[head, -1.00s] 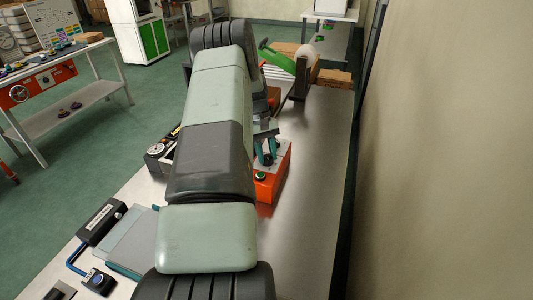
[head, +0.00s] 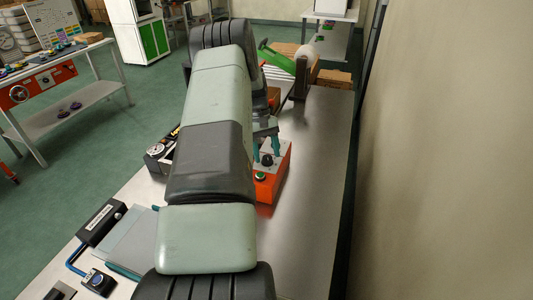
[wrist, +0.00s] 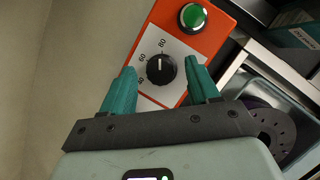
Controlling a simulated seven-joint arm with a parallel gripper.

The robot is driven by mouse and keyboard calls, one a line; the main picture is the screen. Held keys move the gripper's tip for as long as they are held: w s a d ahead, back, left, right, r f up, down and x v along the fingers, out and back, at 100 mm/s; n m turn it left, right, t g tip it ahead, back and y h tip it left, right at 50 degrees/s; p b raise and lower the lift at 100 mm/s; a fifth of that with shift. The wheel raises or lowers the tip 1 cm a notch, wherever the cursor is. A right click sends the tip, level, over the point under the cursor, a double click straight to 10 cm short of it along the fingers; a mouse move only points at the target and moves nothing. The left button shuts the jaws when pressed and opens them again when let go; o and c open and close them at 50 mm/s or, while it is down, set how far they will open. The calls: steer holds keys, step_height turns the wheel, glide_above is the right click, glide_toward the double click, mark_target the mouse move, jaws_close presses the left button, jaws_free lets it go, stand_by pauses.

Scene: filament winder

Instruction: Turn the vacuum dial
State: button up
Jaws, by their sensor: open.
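The vacuum dial (wrist: 161,70) is a black round knob on a white scale plate marked 40, 60 and 80. It sits on an orange box (wrist: 204,38) and also shows in the head view (head: 267,160). A pale line shows on the knob, but I cannot tell its exact setting. My gripper (wrist: 160,66) has two teal fingers, open, one on each side of the knob. Gaps show between the fingers and the knob in the wrist view. In the head view my gripper (head: 266,150) stands over the box, partly hidden by my arm.
A green button (wrist: 192,16) is on the same box, near the dial. A dark perforated disc (wrist: 273,132) lies right of the gripper. The metal bench (head: 312,190) is clear right of the box, with a wall (head: 440,150) beyond.

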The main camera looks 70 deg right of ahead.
steer(key=v, duration=1)
steer(key=shift+r, duration=0.1)
steer(key=w+a+r+n+t+h, duration=0.2)
steer(key=w+a+r, duration=0.8)
steer(key=a+r, duration=0.15)
steer(key=w+a+r+n+t+h, duration=0.1)
steer(key=w+a+r+n+h, duration=0.1)
steer(key=w+a+r, duration=0.85)
steer(key=s+a+r+n+t, duration=0.2)
steer(key=a+r, duration=0.1)
steer(key=a, duration=0.9)
steer(key=s+a+r+n+t, duration=0.1)
steer(key=s+a+r+n, duration=0.15)
steer(key=a, duration=0.85)
steer(key=s+a+f+n+t, duration=0.2)
steer(key=s+a, duration=0.9)
steer(key=shift+s+a+f+t+y, duration=0.2)
steer(key=shift+s+f+t+y, duration=0.05)
steer(key=shift+f+t+y, duration=0.15)
